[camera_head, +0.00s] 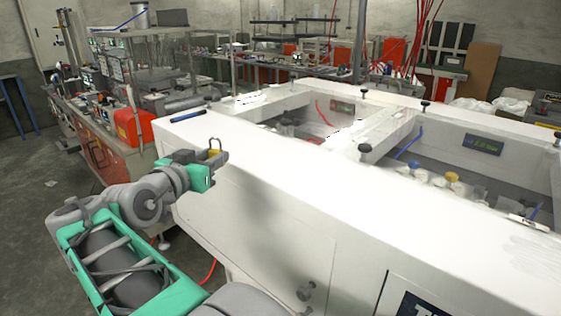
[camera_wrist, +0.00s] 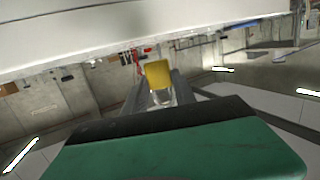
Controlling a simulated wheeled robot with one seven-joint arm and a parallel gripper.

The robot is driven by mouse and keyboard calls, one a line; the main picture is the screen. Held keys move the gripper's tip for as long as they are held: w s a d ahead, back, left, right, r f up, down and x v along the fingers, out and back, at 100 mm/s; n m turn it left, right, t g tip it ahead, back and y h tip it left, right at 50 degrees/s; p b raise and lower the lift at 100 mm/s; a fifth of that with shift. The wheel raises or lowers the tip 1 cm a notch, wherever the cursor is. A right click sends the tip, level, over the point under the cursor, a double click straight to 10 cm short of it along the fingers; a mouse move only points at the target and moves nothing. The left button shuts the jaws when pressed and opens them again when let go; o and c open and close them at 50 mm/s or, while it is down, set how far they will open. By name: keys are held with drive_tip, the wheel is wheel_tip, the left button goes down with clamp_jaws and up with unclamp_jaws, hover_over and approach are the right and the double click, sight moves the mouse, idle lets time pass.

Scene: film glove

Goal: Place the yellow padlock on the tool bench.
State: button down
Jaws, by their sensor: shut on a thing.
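The yellow padlock (camera_wrist: 158,74) is between the two fingers of my gripper (camera_wrist: 160,97) in the wrist view, and the jaws are shut on it. In the head view the padlock (camera_head: 214,148) shows small at the tip of my gripper (camera_head: 212,160), beside the left end of the long white cabinet (camera_head: 260,210). A cluttered bench with tools and devices (camera_head: 85,115) stands at the left, behind my arm. I cannot tell for certain whether this is the tool bench.
An orange-red box (camera_head: 133,127) sits near that bench's close end. A dark blue bar (camera_head: 187,115) lies on the white cabinet's left corner. The cabinet has open glove-box bays with bottles inside. Bare grey floor (camera_head: 40,180) is free at the left.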

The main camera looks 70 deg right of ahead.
drive_tip(key=s+d+r+m+g+y, duration=0.1)
drive_tip(key=s+r+m+g, duration=0.3)
drive_tip(key=s, duration=0.6)
drive_tip(key=s+d+r+m+g, duration=0.15)
drive_tip(key=s+r, duration=0.35)
drive_tip(key=s, duration=0.6)
drive_tip(key=p, duration=0.5)
hover_over(288, 165)
drive_tip(key=shift+n+g, duration=0.45)
wheel_tip(288, 165, down, 9)
drive_tip(key=shift+a+f, duration=0.1)
wheel_tip(288, 165, down, 3)
drive_tip(key=shift+r, duration=0.1)
drive_tip(key=shift+f, duration=0.35)
